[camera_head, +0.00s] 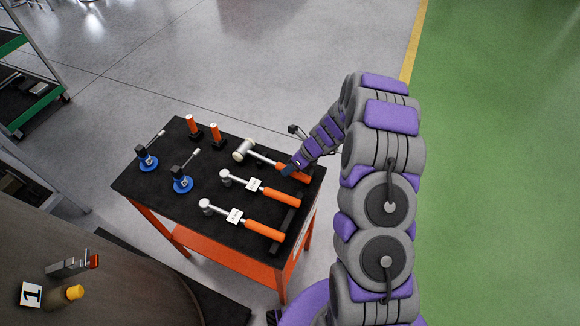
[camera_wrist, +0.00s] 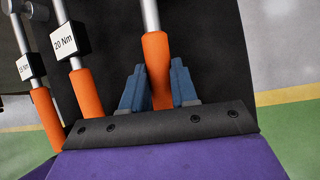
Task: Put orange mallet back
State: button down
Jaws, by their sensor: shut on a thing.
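The orange mallet (camera_head: 243,150) has a pale cylindrical head, a grey shaft and an orange handle. It is at the far right part of the black cart top (camera_head: 150,190), head pointing left. My gripper (camera_head: 290,169) is shut on its orange handle, near the handle's shaft end. In the wrist view the orange handle (camera_wrist: 156,55) stands between the two blue fingers of my gripper (camera_wrist: 158,72); the mallet head is out of that view. I cannot tell whether the mallet touches the cart top.
Two torque wrenches (camera_head: 265,190) (camera_head: 255,224) with orange handles and white tags lie nearer on the cart. Two blue-based tools (camera_head: 182,184) (camera_head: 147,161) stand at left. Two orange-handled tools (camera_head: 193,127) (camera_head: 215,134) stand upright at the back. Green floor (camera_head: 500,150) at right is clear.

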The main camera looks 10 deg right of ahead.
jog(key=c, duration=0.8)
grip_release()
jog(key=p+v, duration=0.2)
jog(key=v, duration=1.5)
jog(key=shift+d+p, duration=0.1)
jog(key=shift+p, duration=0.3)
jog(key=shift+r, duration=0.1)
jog(key=s+a+r+n+g+h+b, duration=0.1)
jog(key=s+a+r+n, duration=0.5)
jog(key=s, duration=0.3)
jog(key=s+a+r+n+g+h+b, duration=0.1)
jog(key=s+a+r+n+g+b, duration=0.1)
jog(key=s+a+r+n, duration=0.45)
jog(key=s+d+n+h, duration=0.1)
jog(key=s+n, duration=0.4)
jog(key=s, duration=0.2)
jog(key=s+d+n+h+b, duration=0.1)
jog(key=s+d+n, duration=0.1)
jog(key=s+n, duration=0.2)
jog(key=s+d+n+h, duration=0.1)
jog(key=s+n, duration=0.4)
jog(key=s, duration=0.6)
jog(key=shift+s+d+r+n+g+h+b, duration=0.15)
jog(key=shift+d+r+n+g+h+b, duration=0.15)
jog(key=shift+h, duration=0.3)
